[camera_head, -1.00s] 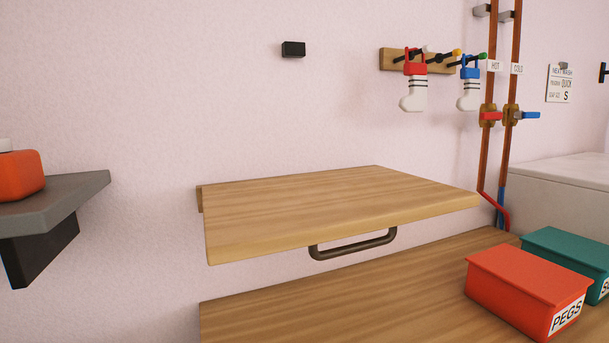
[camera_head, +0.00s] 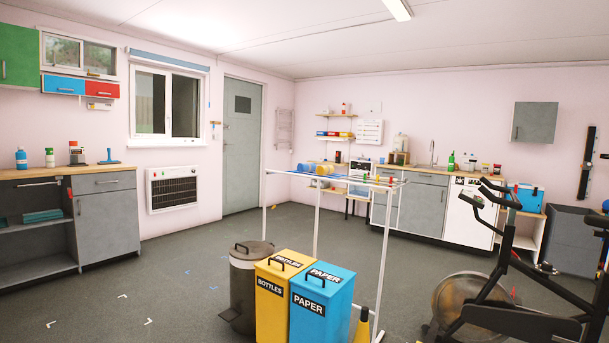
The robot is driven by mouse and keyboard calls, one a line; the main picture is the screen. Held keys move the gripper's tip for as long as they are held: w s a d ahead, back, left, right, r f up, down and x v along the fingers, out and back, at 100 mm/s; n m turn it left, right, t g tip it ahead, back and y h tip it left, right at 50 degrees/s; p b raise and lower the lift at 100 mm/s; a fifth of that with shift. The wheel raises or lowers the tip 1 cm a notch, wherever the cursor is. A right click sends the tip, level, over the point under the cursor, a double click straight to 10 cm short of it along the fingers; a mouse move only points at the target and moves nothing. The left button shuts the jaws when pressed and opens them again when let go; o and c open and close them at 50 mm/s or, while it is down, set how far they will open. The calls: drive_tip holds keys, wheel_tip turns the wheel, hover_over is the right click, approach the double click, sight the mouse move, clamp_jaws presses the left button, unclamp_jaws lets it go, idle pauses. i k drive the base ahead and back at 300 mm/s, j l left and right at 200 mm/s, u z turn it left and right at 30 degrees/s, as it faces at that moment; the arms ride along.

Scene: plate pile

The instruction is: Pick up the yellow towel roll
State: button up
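A yellow roll (camera_head: 323,169), which looks like the towel roll, lies on top of a tall white rack (camera_head: 267,198) in the middle of the room. A blue roll (camera_head: 305,168) lies just left of it, and the two look close together or touching. They are small and far away, so their details cannot be made out. My gripper is not in view, and nothing held shows.
A grey bin (camera_head: 245,285), a yellow bottles bin (camera_head: 271,300) and a blue paper bin (camera_head: 322,305) stand before the rack. An exercise bike (camera_head: 500,270) blocks the right foreground. Open grey floor (camera_head: 160,285) lies at left. Counters line the walls.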

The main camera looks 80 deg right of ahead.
sight(329, 169)
drive_tip(key=l+z, duration=0.1)
drive_tip(key=z, duration=2.85)
drive_tip(key=i+j+u, duration=0.1)
drive_tip(key=i+u, duration=0.65)
drive_tip(key=i+l+u, duration=0.15)
drive_tip(key=i+u, duration=0.25)
drive_tip(key=i+j+u, duration=0.2)
drive_tip(key=i+u, duration=0.15)
drive_tip(key=i, duration=0.15)
drive_tip(key=i+u, duration=0.35)
drive_tip(key=i, duration=0.2)
drive_tip(key=i+u, duration=0.35)
drive_tip(key=i, duration=1.8)
drive_tip(key=i+z, duration=0.15)
drive_tip(key=i, duration=0.4)
drive_tip(key=i+j+z, duration=0.15)
drive_tip(key=i, duration=0.4)
drive_tip(key=i+j+z, duration=0.15)
drive_tip(key=i, duration=0.4)
